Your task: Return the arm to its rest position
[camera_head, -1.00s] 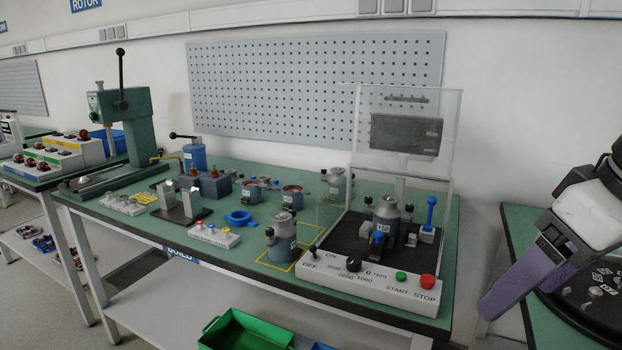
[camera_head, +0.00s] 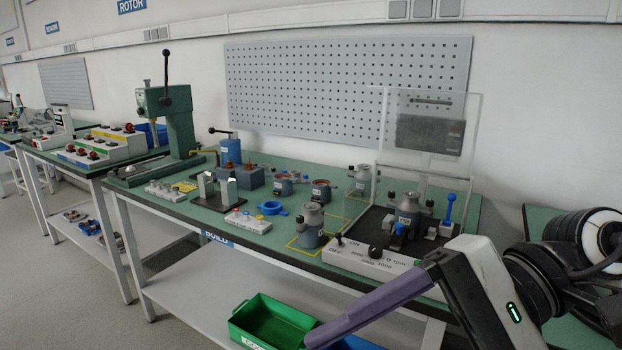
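My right arm (camera_head: 482,285) comes in from the right edge, in front of the test station. Its purple end piece (camera_head: 375,306) points left and down, in front of the table's front edge. I cannot make out two separate fingertips on it, nor whether it holds anything. My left gripper is not in view. The test station (camera_head: 362,256), with a white control panel and a clear raised cover (camera_head: 468,125), stands at the right end of the green table (camera_head: 305,172). The arm hides the right part of its panel.
A grey motor housing (camera_head: 311,226) stands on a yellow-marked square left of the station. A green press (camera_head: 182,125) stands at the table's left end. A green bin (camera_head: 252,335) is below, close to the purple piece. A second green table (camera_head: 540,222) lies at right.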

